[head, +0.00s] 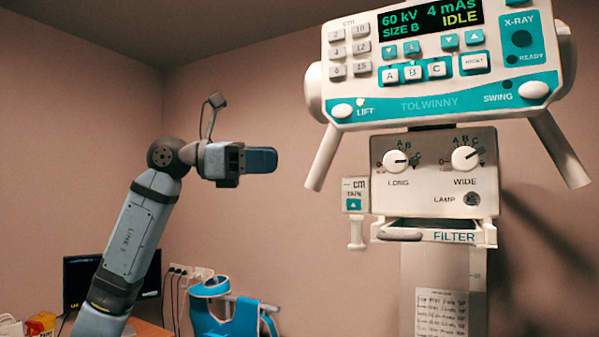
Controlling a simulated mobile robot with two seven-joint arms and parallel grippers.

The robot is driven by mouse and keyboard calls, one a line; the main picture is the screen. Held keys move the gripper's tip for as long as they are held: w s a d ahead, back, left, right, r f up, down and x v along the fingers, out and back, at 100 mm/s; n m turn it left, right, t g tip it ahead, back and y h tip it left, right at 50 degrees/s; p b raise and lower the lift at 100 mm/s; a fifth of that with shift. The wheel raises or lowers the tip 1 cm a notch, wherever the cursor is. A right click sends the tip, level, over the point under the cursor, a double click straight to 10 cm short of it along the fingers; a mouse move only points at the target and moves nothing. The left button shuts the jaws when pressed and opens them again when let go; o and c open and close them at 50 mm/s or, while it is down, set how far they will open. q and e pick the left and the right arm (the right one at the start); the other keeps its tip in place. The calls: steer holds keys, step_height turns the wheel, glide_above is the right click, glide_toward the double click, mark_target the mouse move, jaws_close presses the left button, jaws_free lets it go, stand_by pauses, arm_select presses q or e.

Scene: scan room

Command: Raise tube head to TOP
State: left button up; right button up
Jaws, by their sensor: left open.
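The tube head (440,112) hangs at the right, a white and teal console marked TOLWINNY. Its display (430,22) reads 60 kV, 4 mAs, SIZE B and IDLE. A white LIFT button (343,111) is at its lower left and a SWING button (533,90) at its lower right. Two pale handles (322,157) slant down from its sides. Below is a box (435,172) with LONG and WIDE knobs and a FILTER slot (453,237). My left gripper (262,160) is open and empty, left of the tube head and apart from it, pointing right. My right gripper is out of view.
A cm tape unit (355,194) with a hanging pull is on the box's left side. A pale column (405,290) with a paper chart stands below. A monitor (80,275) and a blue apron-like item (222,308) are low at the left. Free space lies between gripper and tube head.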

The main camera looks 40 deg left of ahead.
arm_select(q)
steer(key=b+v, duration=0.1)
steer(key=v, duration=0.3)
stand_by(0.5)
